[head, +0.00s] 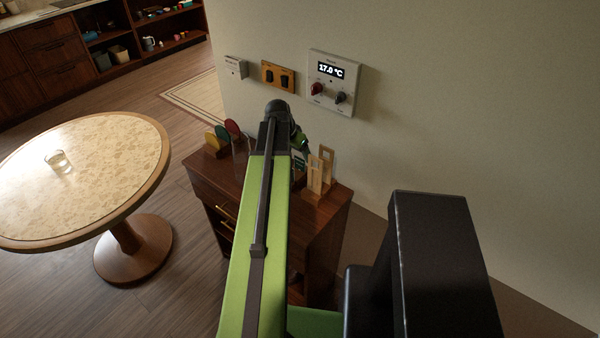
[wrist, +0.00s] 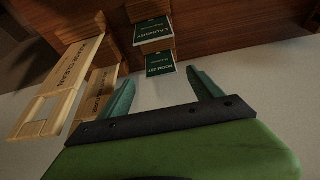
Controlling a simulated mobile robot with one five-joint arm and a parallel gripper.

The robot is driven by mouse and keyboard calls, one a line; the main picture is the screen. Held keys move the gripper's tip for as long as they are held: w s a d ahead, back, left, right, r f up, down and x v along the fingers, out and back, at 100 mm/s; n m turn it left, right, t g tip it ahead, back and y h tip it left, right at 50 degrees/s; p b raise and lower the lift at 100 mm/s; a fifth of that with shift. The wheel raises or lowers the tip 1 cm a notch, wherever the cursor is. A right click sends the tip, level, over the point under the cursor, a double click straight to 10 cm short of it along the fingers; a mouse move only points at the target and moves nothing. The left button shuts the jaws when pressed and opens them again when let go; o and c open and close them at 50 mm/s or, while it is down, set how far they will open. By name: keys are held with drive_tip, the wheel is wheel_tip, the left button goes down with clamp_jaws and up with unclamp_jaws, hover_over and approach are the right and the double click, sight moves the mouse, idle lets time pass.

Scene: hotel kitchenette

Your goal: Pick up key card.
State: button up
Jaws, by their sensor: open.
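A small card with a dark green printed face (wrist: 160,63), reading something like "ROOM", shows between my finger tips in the wrist view; it is likely the key card. A pale area lies below it, and I cannot tell whether that is part of the card or the wall. My gripper (wrist: 160,77) is open, its two green fingers apart on either side of the card, with no clear contact. A second green card (wrist: 153,28), reading "LAUNDRY", stands just beyond. In the head view my arm mostly hides the gripper and the cards above the cabinet.
Wooden door hangers (wrist: 72,75) stand left of my fingers in the wrist view, and show upright on the dark wooden cabinet (head: 325,212). Coloured round-topped pieces (head: 222,135) stand at its left. The wall with a thermostat panel (head: 334,82) is close behind. A round table (head: 90,165) is left.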

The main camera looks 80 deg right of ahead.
sight(299, 158)
drive_tip(key=b+x, duration=0.5)
drive_tip(key=shift+w+f, duration=0.1)
drive_tip(key=shift+f, duration=0.1)
drive_tip(key=shift+r, duration=0.2)
drive_tip(key=shift+c, duration=0.3)
drive_tip(key=c, duration=1.5)
drive_tip(key=shift+o, duration=0.2)
wheel_tip(299, 158, up, 10)
drive_tip(key=p, duration=1)
